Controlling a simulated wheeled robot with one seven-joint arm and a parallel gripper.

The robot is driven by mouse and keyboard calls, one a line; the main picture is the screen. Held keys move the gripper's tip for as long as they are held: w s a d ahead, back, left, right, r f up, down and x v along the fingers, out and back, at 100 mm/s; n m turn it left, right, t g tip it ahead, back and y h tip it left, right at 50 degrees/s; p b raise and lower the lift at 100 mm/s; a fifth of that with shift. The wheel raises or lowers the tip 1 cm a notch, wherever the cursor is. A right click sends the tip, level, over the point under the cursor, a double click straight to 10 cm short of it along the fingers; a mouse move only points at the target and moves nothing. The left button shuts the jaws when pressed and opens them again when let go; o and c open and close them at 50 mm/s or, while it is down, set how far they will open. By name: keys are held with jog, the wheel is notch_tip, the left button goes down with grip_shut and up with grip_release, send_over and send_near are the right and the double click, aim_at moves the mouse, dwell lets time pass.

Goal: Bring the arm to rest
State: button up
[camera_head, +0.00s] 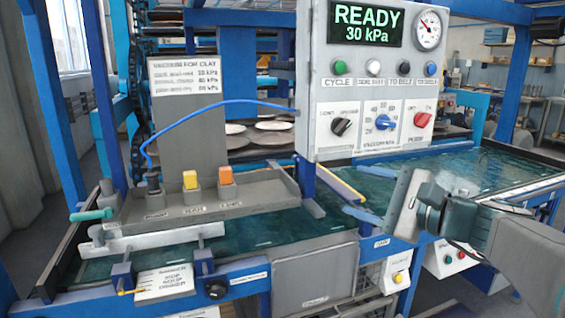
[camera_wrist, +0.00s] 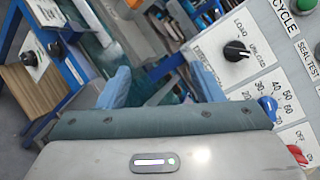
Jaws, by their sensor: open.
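My gripper (camera_head: 408,202) is at the right in the head view, in front of the green belt and below the control box. In the wrist view its two blue fingers (camera_wrist: 162,88) stand wide apart with nothing between them. The control box (camera_head: 312,80) carries a screen (camera_head: 366,24) reading READY 30 kPa, a round gauge (camera_head: 430,28), several buttons, a black knob (camera_head: 341,126), a blue knob (camera_head: 385,122) and a red knob (camera_head: 421,120). The black knob also shows in the wrist view (camera_wrist: 236,50). My gripper appears apart from the box.
A grey tray (camera_head: 240,202) with yellow and orange blocks and a blue hose (camera_head: 215,105) is at the left. The green belt (camera_head: 480,170) runs beneath. Blue frame posts (camera_head: 52,100) stand at the left. Pale plates (camera_head: 270,137) lie behind. A lower button box (camera_head: 450,257) is below my gripper.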

jog(key=s+a+f+n+g+h+p, duration=0.3)
jog(key=s+f+n+g+p, duration=0.1)
jog(key=s+n+p, duration=0.1)
jog(key=s+a+f+n+g+h+p, duration=0.3)
jog(key=s+n+g+p, duration=0.2)
jog(key=s, duration=0.1)
jog(key=s+d+n+h+p, duration=0.4)
jog(key=d+n+h+p, duration=0.1)
jog(key=n+h+p, duration=0.1)
jog(key=shift+g, duration=0.3)
